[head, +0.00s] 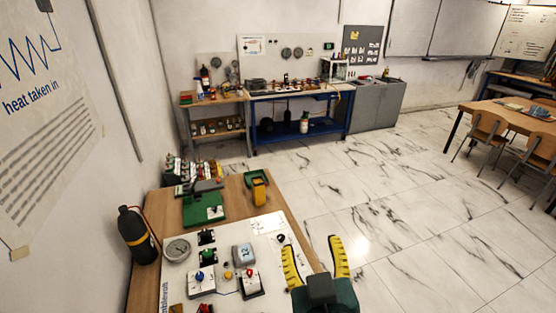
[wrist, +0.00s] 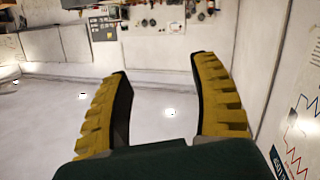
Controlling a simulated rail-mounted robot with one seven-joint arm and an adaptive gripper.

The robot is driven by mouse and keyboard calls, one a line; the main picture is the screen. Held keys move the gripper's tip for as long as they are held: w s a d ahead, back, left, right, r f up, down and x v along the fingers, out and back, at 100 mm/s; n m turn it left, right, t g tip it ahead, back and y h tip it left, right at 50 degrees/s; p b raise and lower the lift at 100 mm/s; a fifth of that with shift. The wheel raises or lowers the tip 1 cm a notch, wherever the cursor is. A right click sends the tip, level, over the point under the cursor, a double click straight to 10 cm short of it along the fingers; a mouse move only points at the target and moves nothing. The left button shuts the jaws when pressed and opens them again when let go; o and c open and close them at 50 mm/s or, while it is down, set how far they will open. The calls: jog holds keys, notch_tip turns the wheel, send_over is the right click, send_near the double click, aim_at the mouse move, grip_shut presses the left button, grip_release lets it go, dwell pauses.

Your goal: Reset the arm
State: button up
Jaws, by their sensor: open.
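My gripper (head: 316,262) is at the lower right of the head view, by the right edge of the near workbench. Its two yellow ribbed fingers stand apart with nothing between them. In the wrist view my gripper (wrist: 160,85) is also open and empty, with pale floor and the far wall beyond it.
The wooden bench (head: 228,190) also bears a green device (head: 204,207) and a yellow block (head: 259,188). A black cylinder (head: 138,236) stands at its left by the wall. A blue workbench (head: 300,122) stands at the back.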

jog(key=s+r+m+t+h, duration=0.1)
jog(key=s+r+t, duration=0.25)
jog(key=r, duration=0.35)
jog(key=s+r+m+t, duration=0.25)
jog(key=s+r, duration=0.25)
jog(key=r, duration=0.3)
notch_tip(320, 180, up, 18)
jog(key=p, duration=1.7)
jog(key=shift+s+d+t+p, duration=0.25)
jog(key=shift+d+t+p, duration=0.05)
jog(key=shift+d+p, duration=0.1)
